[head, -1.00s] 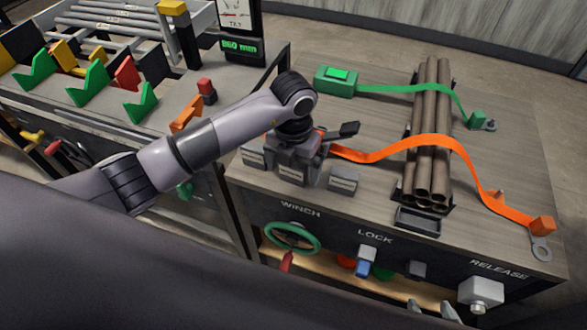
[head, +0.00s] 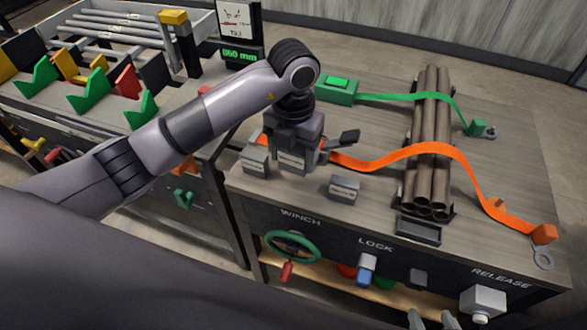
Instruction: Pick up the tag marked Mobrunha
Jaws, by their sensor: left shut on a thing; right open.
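My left gripper (head: 294,160) points down over the bench and is shut on a small grey tag with a pale label (head: 292,162). The tag appears slightly above the bench top, partly covered by the fingers. Its lettering is too small to read. Two similar grey tags stand on the bench: one to the left of the gripper (head: 255,160), one to the right (head: 344,188). Their lettering is also unreadable. My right gripper (head: 432,319) shows only its two fingertips at the bottom edge, apart and empty, in front of the bench.
An orange strap (head: 400,154) and a green strap (head: 400,96) cross a bundle of brown pipes (head: 432,140). A green winch wheel (head: 291,247), a blue lock lever (head: 366,268) and a release block (head: 487,300) are on the bench front.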

